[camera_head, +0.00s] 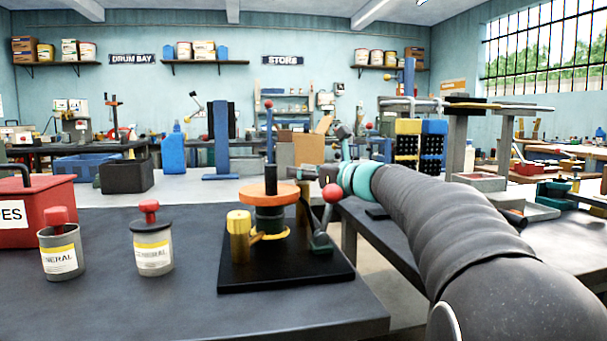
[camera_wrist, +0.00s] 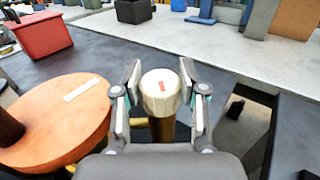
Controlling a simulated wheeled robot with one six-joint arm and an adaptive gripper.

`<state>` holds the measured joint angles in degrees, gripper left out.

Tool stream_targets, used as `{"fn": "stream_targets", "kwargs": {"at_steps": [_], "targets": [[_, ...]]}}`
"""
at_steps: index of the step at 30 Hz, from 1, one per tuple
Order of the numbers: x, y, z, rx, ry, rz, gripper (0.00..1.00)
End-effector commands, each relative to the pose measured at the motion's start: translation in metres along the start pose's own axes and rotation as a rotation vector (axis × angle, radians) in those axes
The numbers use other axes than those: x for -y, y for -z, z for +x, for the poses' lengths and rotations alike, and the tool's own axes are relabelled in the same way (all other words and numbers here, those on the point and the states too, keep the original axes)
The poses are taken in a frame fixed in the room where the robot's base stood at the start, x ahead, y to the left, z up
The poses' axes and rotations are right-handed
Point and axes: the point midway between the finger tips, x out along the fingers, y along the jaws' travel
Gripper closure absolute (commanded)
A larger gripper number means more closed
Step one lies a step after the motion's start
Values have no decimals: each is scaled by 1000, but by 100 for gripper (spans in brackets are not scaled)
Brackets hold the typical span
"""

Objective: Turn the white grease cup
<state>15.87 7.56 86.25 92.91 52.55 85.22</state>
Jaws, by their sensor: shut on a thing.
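The white grease cup (camera_wrist: 158,101) is round, with a short red mark on its top, and sits upright on a brass-coloured post (camera_wrist: 161,130) in the wrist view. My gripper (camera_wrist: 159,78) is shut on the cup, one finger on each side of it. In the head view my gripper (camera_head: 296,174) is at the right of the orange disc, and I cannot make out the cup there.
The orange disc (camera_wrist: 55,122) lies close left of my gripper. In the head view a red-knobbed lever (camera_head: 333,193) stands on the black base plate (camera_head: 285,277). Two grey cups, one of them here (camera_head: 153,250), and a red box (camera_head: 35,205) stand to the left.

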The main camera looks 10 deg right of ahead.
Motion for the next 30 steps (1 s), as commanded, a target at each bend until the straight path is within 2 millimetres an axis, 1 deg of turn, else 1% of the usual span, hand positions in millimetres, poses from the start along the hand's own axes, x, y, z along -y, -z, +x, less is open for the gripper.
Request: {"fn": "stream_targets", "kwargs": {"at_steps": [6,7,8,9,10,19,22,26,30], "targets": [[0,-2,0,3,-1,0,93],[0,-2,0,3,-1,0,53],[0,-2,0,3,-1,0,46],[0,-2,0,2,-1,0,36],[0,-2,0,2,-1,0,32],[1,-1,-1,1,0,0,32],[1,-1,-6,1,1,0,32],[1,-2,-23,1,2,-1,32],[2,-2,-51,1,4,-1,32]]}}
